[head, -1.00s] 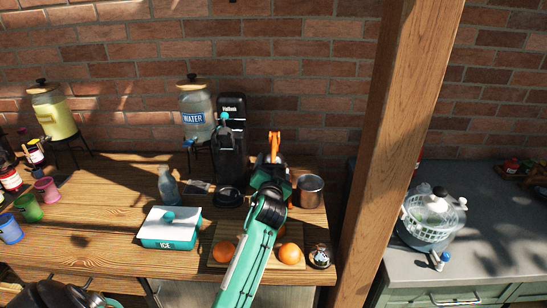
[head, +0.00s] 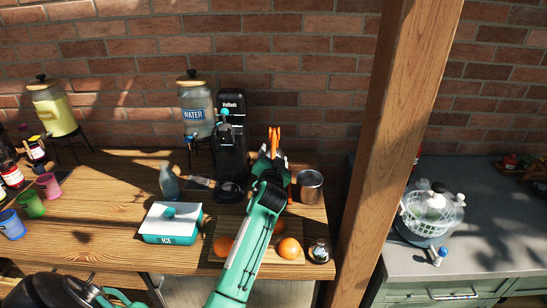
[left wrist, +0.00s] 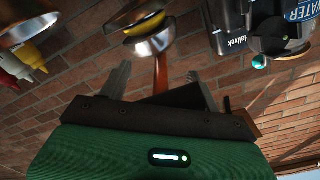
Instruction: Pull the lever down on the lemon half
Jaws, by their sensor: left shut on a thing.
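The lemon half (left wrist: 148,24) shows yellow in the left wrist view, between two shiny metal parts of the press (left wrist: 153,43). The press's orange-brown lever (left wrist: 161,74) lies between the fingers of my left gripper (left wrist: 161,84), which is shut on it. In the head view my left gripper (head: 270,163) is at the press, in front of the wall. Orange parts of the press (head: 275,137) show above the gripper; the arm and gripper hide most of the rest. The lemon half cannot be made out there.
Oranges (head: 289,248) lie on a cutting board beneath my arm. A metal cup (head: 309,186) and a small jar (head: 319,251) stand to the right. A black machine (head: 232,145), water jar (head: 195,108) and ice box (head: 171,224) stand left. A wooden post (head: 392,150) rises to the right.

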